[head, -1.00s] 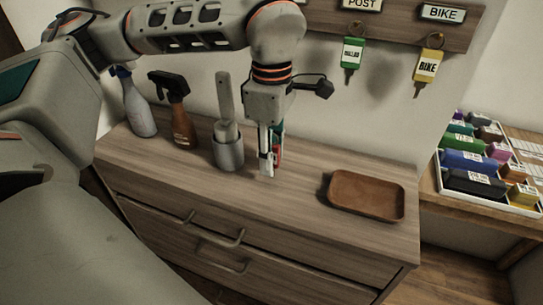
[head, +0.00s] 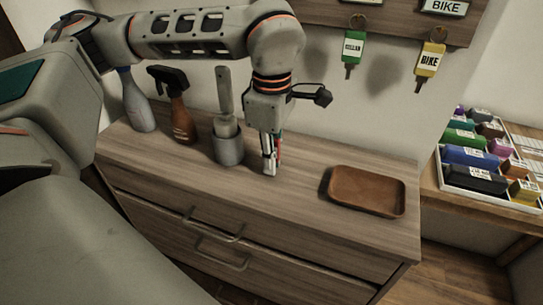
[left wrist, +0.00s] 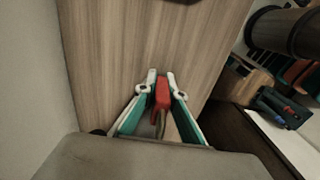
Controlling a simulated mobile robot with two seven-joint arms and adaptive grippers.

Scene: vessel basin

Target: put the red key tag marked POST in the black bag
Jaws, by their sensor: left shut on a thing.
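My left gripper (head: 269,166) points down just above the wooden cabinet top. It is shut on a red key tag (left wrist: 162,92), which shows edge-on between the fingers in the left wrist view, with part of a metal key below it. In the head view only a sliver of red (head: 279,151) shows behind the fingers, and its marking cannot be read. A black item with a white label (head: 472,180) lies at the front of the white tray on the right; I cannot tell whether it is the black bag. My right gripper is out of view.
A brown tray (head: 366,191) lies empty right of the gripper. A grey holder (head: 227,148) and two spray bottles stand left. Green (head: 352,48) and yellow (head: 429,60) key tags hang from the wall board. The white tray (head: 497,196) holds several coloured, labelled items.

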